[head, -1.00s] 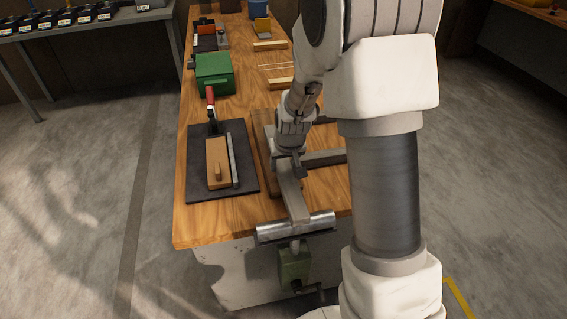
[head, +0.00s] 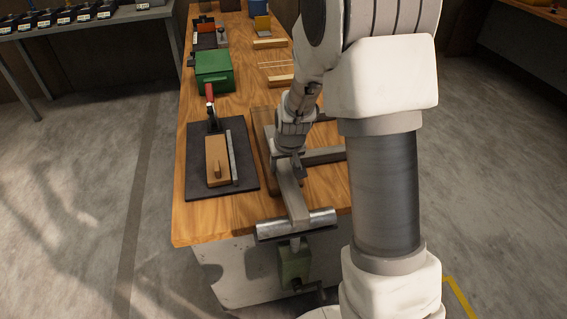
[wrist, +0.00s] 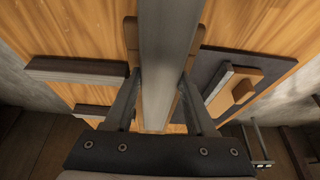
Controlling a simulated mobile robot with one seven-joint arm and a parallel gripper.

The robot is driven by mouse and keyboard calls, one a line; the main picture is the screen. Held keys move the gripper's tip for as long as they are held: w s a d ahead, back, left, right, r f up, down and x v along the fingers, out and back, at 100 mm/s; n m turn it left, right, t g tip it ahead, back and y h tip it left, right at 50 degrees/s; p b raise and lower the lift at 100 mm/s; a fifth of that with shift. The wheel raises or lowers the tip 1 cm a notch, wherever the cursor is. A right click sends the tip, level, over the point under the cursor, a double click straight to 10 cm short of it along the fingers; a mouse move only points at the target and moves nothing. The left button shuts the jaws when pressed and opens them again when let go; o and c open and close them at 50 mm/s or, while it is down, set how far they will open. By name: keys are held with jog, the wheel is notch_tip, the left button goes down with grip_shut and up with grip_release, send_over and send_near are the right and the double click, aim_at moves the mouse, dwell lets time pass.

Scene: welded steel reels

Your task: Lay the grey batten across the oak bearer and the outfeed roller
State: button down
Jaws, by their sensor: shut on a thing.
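My gripper (head: 297,172) is shut on the grey batten (head: 291,199), with a finger on each side of it. In the wrist view the batten (wrist: 166,60) runs up between the fingers (wrist: 160,95) and out of the top edge. In the head view its near end is at the outfeed roller (head: 297,224), a shiny cylinder at the bench's front edge. I cannot tell if it touches. A brown wooden piece (head: 262,150), likely the oak bearer, lies beside and below the gripper. My arm hides the batten's far part.
A dark mat (head: 248,185) with a wooden block (head: 213,150) and a red-handled tool lies left of the batten. Grey-brown bars (head: 324,155) lie to the right, partly behind my arm. A green box (head: 214,72) stands farther back. The bench's front left corner is bare.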

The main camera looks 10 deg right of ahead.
jog(key=shift+f+b, duration=0.3)
jog(key=shift+f, duration=0.05)
jog(key=shift+c, duration=0.7)
grip_release()
jog(key=shift+r, duration=0.1)
jog(key=shift+r+p, duration=2.4)
jog(key=shift+r, duration=1)
